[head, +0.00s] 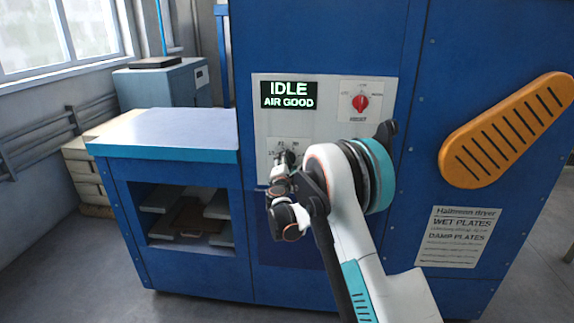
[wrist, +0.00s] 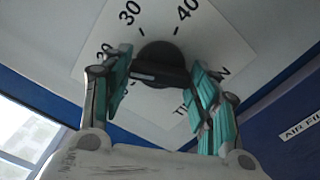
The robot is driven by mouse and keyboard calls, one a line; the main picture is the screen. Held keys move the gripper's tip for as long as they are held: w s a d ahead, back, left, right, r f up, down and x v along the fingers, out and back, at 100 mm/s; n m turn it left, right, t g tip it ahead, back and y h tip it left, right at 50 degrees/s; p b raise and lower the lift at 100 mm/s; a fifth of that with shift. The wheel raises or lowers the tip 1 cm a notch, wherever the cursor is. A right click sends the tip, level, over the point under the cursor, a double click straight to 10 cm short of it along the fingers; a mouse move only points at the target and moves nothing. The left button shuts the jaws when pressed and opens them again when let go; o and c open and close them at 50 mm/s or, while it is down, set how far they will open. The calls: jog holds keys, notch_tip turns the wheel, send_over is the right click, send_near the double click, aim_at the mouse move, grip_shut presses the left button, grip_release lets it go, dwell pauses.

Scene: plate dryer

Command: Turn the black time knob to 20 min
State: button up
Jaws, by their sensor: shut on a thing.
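The black time knob (wrist: 160,52) sits on a white dial plate (wrist: 212,42) in the wrist view. The numbers 30 and 40 show above it, and a label that seems to read 20 is partly covered by the left finger. My gripper (wrist: 158,66) has its teal-padded fingers on both sides of the knob's bar, shut on it. The bar lies nearly level between the fingers; which mark it points at I cannot tell. In the head view my gripper (head: 284,166) is at the lower left of the panel and mostly hides the knob.
A grey-white panel (head: 325,92) carries a display (head: 288,95) reading IDLE, AIR GOOD. A red knob (head: 361,102) labelled RESET is at its upper right. A blue shelf unit (head: 190,130) juts out on the left. An orange guard (head: 505,130) is on the right.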

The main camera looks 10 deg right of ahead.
dwell(0.3)
jog(key=o, duration=1.1)
jog(key=shift+c, duration=0.2)
jog(key=v, duration=1.2)
